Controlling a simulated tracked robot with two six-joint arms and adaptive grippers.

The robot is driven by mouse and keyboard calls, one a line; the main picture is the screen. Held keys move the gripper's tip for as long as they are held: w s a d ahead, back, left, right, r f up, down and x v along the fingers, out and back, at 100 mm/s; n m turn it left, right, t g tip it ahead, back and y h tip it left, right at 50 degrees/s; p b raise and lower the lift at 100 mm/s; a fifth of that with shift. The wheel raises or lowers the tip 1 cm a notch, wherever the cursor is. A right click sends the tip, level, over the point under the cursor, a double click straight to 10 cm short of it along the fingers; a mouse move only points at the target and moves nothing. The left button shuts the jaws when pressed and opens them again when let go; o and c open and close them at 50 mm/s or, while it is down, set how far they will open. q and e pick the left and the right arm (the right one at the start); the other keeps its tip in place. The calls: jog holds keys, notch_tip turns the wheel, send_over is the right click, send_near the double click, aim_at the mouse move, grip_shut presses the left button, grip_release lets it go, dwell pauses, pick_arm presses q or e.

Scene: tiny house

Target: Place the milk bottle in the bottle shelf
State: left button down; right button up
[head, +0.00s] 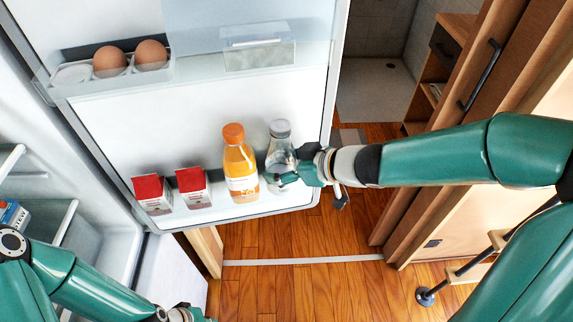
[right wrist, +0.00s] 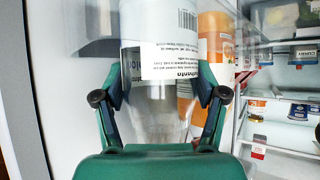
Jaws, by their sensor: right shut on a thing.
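The milk bottle (head: 279,148), clear with a grey cap, stands upright at the right end of the bottle shelf (head: 240,212) in the open fridge door. My right gripper (head: 287,179) reaches in from the right and is shut on the bottle's lower part. In the right wrist view my right gripper (right wrist: 160,98) has a finger on each side of the milk bottle (right wrist: 160,105), and its white printed label shows. The bottle's base is partly hidden by the gripper, so I cannot tell whether it touches the shelf floor. My left gripper (head: 188,314) is cut off at the bottom edge.
An orange juice bottle (head: 239,165) stands just left of the milk bottle. Two red-and-white cartons (head: 152,194) (head: 193,188) stand further left. Eggs (head: 110,61) sit on the upper door shelf. A wooden cabinet (head: 480,70) is right of the door, with clear floor (head: 290,285) below.

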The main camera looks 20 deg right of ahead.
jog(key=o, duration=1.7)
jog(key=shift+f, duration=0.1)
jog(key=shift+s+d+r+p, duration=0.1)
jog(key=shift+r+p, duration=0.2)
jog(key=p+v, duration=0.6)
jog(key=v, duration=0.5)
jog(key=shift+s+d+r, duration=0.1)
jog(key=shift+s+d, duration=0.05)
jog(key=shift+s, duration=0.1)
